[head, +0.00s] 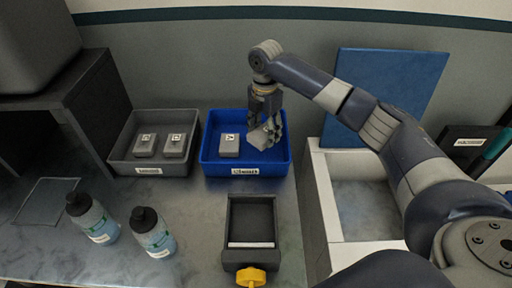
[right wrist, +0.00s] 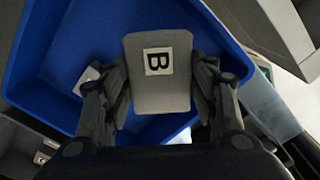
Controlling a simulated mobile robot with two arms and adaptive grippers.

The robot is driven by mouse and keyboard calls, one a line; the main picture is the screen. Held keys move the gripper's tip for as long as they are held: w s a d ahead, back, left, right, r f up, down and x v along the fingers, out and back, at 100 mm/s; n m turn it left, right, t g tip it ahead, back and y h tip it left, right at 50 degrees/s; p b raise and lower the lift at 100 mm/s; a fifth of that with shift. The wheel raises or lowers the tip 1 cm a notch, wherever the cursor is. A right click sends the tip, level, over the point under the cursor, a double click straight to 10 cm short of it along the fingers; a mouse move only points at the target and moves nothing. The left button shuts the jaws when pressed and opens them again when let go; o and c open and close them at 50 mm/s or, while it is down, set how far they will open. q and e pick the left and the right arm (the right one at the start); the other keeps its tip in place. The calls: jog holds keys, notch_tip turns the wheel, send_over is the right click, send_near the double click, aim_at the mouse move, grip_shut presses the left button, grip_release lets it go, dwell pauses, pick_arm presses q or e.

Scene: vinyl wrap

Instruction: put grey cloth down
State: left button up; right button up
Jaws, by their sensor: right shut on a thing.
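My right gripper (head: 266,122) is over the right half of the blue tray (head: 247,171), fingers pointing down. It is shut on a grey cloth (head: 261,137), a folded block-like piece. In the right wrist view this cloth (right wrist: 160,97) sits between the two fingers (right wrist: 160,90), with a white label reading B facing the camera. I cannot tell whether it touches the tray floor. Another labelled grey cloth (head: 229,146) lies in the left half of the blue tray. It shows partly behind a finger in the wrist view (right wrist: 88,80). My left gripper is not in view.
A grey tray (head: 150,169) with two labelled grey pieces stands left of the blue tray. Two black-capped bottles (head: 92,220) (head: 152,234) stand at the front left. A dark box (head: 250,215) with a yellow knob is in front. A white-walled bin (head: 325,205) is at right.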

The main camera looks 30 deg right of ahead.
aim_at(263, 155)
notch_tip(263, 155, down, 2)
notch_tip(263, 155, down, 5)
jog(key=shift+r+p, duration=0.2)
jog(key=shift+p, duration=0.1)
jog(key=shift+f, duration=0.2)
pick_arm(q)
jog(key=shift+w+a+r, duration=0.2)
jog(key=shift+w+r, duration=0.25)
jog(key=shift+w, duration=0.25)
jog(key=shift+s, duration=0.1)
pick_arm(e)
jog(key=shift+f, duration=0.1)
jog(key=o, duration=1)
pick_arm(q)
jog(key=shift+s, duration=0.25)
